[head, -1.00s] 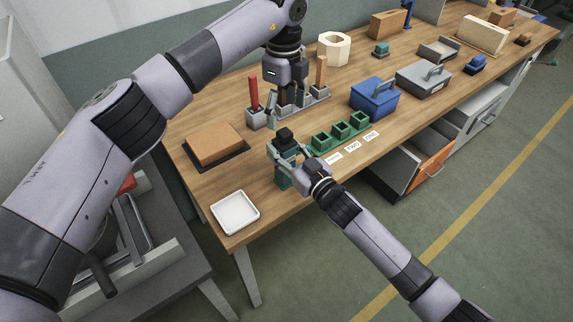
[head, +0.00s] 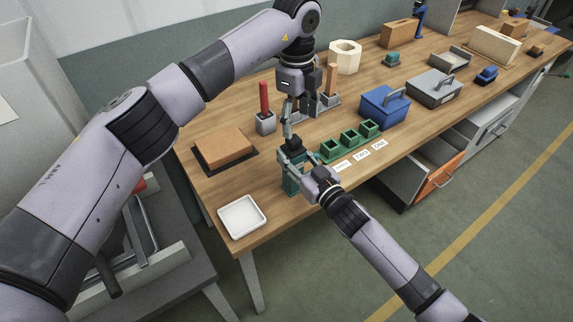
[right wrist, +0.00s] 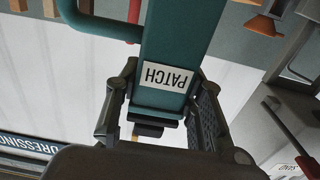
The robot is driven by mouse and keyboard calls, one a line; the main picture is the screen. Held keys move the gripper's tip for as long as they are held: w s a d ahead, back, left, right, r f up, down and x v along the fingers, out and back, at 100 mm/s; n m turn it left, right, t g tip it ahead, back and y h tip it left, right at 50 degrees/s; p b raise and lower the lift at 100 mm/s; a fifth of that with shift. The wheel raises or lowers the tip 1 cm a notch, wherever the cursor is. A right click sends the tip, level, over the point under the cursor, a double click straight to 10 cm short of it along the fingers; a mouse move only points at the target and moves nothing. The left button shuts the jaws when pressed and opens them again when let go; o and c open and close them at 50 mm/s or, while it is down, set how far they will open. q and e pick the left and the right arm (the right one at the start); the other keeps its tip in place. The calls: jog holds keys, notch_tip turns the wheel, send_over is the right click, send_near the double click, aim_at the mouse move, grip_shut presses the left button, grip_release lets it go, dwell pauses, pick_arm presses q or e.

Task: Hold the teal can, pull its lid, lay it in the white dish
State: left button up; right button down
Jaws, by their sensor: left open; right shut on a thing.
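The teal can (head: 291,186) stands near the front edge of the wooden bench with its dark lid (head: 295,146) on top. My right gripper (head: 308,176) is shut on the can's body from the front right. In the right wrist view the can (right wrist: 178,45) sits between the two fingers, with a white PATCH label upside down. My left gripper (head: 296,128) is open and points down just above the lid; whether it touches the lid is unclear. The white dish (head: 242,217) is empty and lies left of the can at the bench corner.
A brown block on a dark mat (head: 224,149) lies behind the dish. A grey holder (head: 265,123) with a red stick stands behind the can. Green square cups (head: 349,138) are right of the can. A blue toolbox (head: 383,105) is farther right. Bare wood lies between mat and can.

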pick_arm(q)
jog(key=s+d+f+n+h, duration=0.2)
jog(key=s+d+f+h, duration=0.15)
jog(key=d+h, duration=0.4)
notch_tip(320, 180, up, 3)
jog(key=n+t+h, duration=0.7)
jog(key=n+t, duration=0.2)
jog(key=n, duration=0.4)
send_over(288, 145)
jog(key=d, duration=0.3)
jog(key=shift+s+d+f, duration=0.1)
jog(key=shift+d+f, duration=0.05)
jog(key=shift+m+t+y, duration=0.3)
jog(key=shift+m+y, duration=0.4)
jog(key=shift+y, duration=0.15)
jog(key=s+a+f, duration=0.1)
jog(key=a+f, duration=0.1)
jog(key=s+a+f, duration=0.1)
jog(key=a+f, duration=0.1)
jog(key=a, duration=0.1)
jog(key=s+a+f, duration=0.1)
jog(key=a, duration=0.1)
jog(key=shift+a+f, duration=0.3)
jog(key=shift+f, duration=0.3)
jog(key=x, duration=0.7)
jog(key=shift+f, duration=0.1)
